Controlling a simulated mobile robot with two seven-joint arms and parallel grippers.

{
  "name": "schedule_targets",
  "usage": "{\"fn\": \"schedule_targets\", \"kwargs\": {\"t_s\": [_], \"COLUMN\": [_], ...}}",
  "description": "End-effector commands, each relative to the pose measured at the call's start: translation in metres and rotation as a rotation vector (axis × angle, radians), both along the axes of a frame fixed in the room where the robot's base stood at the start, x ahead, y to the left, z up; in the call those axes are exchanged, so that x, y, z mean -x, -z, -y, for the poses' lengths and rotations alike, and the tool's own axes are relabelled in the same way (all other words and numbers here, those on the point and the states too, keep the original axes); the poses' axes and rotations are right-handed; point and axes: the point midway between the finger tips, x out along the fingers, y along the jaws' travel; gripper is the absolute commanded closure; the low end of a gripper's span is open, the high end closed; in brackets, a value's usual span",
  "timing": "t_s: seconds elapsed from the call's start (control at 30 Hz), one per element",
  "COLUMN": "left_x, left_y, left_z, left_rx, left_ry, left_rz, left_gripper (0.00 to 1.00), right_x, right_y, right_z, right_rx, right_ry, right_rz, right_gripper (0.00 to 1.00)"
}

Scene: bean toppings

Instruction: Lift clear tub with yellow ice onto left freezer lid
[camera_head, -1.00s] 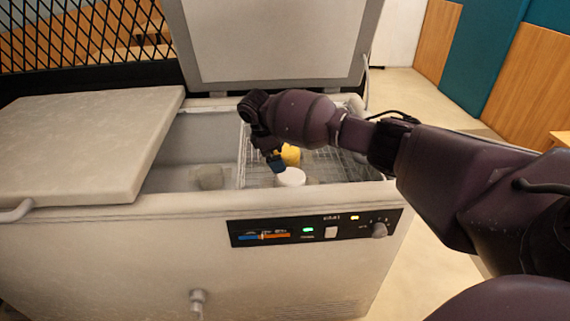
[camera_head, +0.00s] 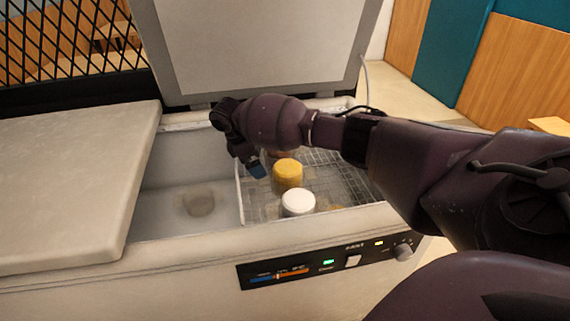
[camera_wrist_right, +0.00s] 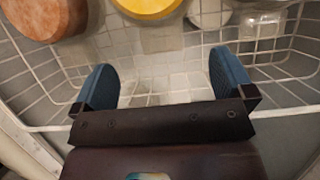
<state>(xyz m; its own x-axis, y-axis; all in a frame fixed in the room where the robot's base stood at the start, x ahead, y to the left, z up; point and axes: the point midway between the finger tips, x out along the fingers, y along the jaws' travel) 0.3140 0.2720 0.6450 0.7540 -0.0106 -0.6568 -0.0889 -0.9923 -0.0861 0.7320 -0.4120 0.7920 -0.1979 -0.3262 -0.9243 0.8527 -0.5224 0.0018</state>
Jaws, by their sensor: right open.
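A tub with yellow contents or top (camera_head: 287,174) stands in the wire basket in the right half of the open freezer. Its near edge shows at the top of the right wrist view (camera_wrist_right: 148,7). My right gripper (camera_head: 257,169) is inside the freezer by the basket's left side, apart from the yellow tub. In the wrist view its blue fingers (camera_wrist_right: 163,75) are spread with only basket wires and floor behind them. The left freezer lid (camera_head: 70,180) lies flat and closed, with a bare top. My left gripper is not in view.
A white-topped tub (camera_head: 298,203) stands in front of the yellow one. A brownish-orange round thing (camera_wrist_right: 43,18) and a clear container (camera_wrist_right: 262,25) are in the basket. The right lid (camera_head: 260,45) stands raised behind.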

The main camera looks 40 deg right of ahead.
Motion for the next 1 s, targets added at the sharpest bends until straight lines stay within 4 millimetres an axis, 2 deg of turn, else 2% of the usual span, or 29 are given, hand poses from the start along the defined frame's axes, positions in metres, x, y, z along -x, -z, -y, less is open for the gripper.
{"fn": "schedule_targets", "kwargs": {"t_s": [0.03,0.1,0.4,0.6,0.7,1.0], "left_x": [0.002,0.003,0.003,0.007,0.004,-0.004], "left_y": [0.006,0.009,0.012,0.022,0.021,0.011], "left_z": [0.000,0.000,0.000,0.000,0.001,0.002], "left_rx": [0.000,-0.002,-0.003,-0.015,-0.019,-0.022], "left_ry": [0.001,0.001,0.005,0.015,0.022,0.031], "left_rz": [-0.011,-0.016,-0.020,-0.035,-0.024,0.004], "left_gripper": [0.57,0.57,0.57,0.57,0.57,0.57], "right_x": [0.004,0.006,0.009,0.015,0.017,0.017], "right_y": [0.016,0.026,0.043,0.071,0.081,0.082], "right_z": [0.004,0.008,0.014,0.022,0.027,0.028], "right_rx": [0.002,0.002,0.001,0.002,0.001,0.001], "right_ry": [0.001,0.002,0.000,0.000,0.000,0.000], "right_rz": [-0.011,-0.009,-0.003,-0.011,-0.010,-0.001], "right_gripper": [0.00,0.00,0.00,0.00,0.00,0.00]}}
